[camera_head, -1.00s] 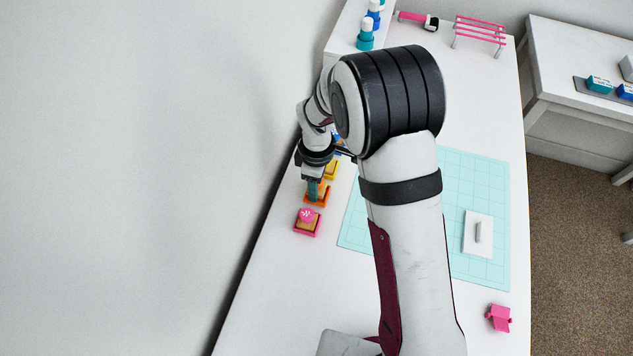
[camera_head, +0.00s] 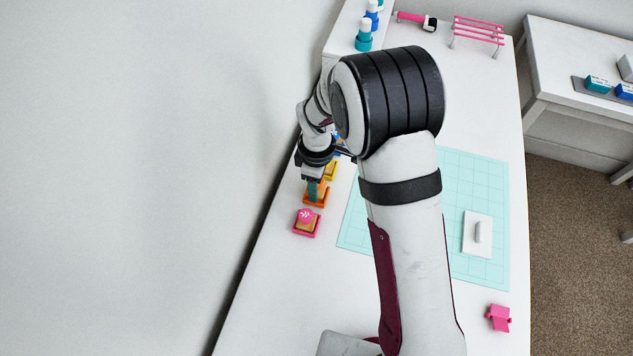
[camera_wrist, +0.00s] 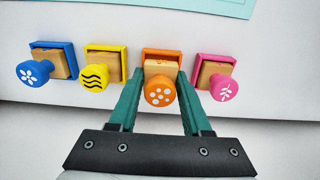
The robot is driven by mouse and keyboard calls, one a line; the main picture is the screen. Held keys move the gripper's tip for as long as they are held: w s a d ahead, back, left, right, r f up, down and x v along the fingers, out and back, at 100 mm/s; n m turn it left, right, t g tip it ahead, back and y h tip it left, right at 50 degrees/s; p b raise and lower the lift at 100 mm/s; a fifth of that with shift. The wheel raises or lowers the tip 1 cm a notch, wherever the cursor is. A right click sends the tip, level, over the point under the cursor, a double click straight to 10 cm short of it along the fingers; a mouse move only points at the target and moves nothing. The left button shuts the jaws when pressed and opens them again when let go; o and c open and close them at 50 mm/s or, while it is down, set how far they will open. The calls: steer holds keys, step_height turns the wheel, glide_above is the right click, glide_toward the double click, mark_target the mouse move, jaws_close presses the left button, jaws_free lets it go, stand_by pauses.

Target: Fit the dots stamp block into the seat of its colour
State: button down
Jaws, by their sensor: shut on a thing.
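The dots stamp block (camera_wrist: 158,90) has an orange round knob with white dots and a wooden base. It stands at the orange seat (camera_wrist: 162,53), a square tray of the same colour; in the wrist view its base appears inside the rim, though how deep it sits I cannot tell. My gripper (camera_wrist: 159,84) has its teal fingers on both sides of the stamp and is shut on it. In the head view my gripper (camera_head: 313,188) is over the orange seat (camera_head: 316,198), and the fingers hide most of the stamp.
A blue stamp (camera_wrist: 35,72) and a yellow wave stamp (camera_wrist: 96,76) stand in their seats to the left in the wrist view. A pink leaf stamp (camera_wrist: 222,86) stands close on the right. A teal cutting mat (camera_head: 475,180) lies across the table.

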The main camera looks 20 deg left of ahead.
steer(key=shift+f, duration=0.35)
steer(key=shift+r, duration=0.1)
steer(key=shift+r, duration=0.45)
stand_by(0.4)
steer(key=shift+f, duration=0.55)
stand_by(0.8)
steer(key=shift+r, duration=0.45)
steer(key=shift+f, duration=0.45)
stand_by(0.5)
